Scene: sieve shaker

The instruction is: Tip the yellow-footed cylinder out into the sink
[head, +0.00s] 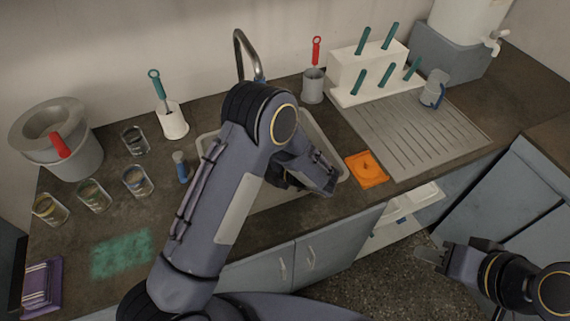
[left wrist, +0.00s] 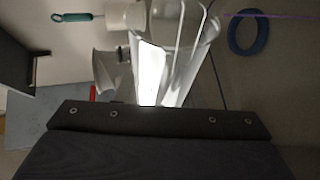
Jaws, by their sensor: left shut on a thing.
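In the left wrist view a clear glass cylinder (left wrist: 188,62) stands out from my left gripper, which is shut on it. Its foot is not visible, so I cannot see a yellow colour there. In the head view my left arm reaches over the sink (head: 328,135). It covers much of the basin and hides the left fingertips and the held glass. The left gripper's housing (head: 312,176) shows over the right part of the sink. My right gripper (head: 432,257) is away from the counter at the lower right, with nothing visible in it; its jaw gap is unclear.
An orange pad (head: 366,169) and the ribbed drainboard (head: 425,132) lie right. A green mat (head: 121,254) lies front left.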

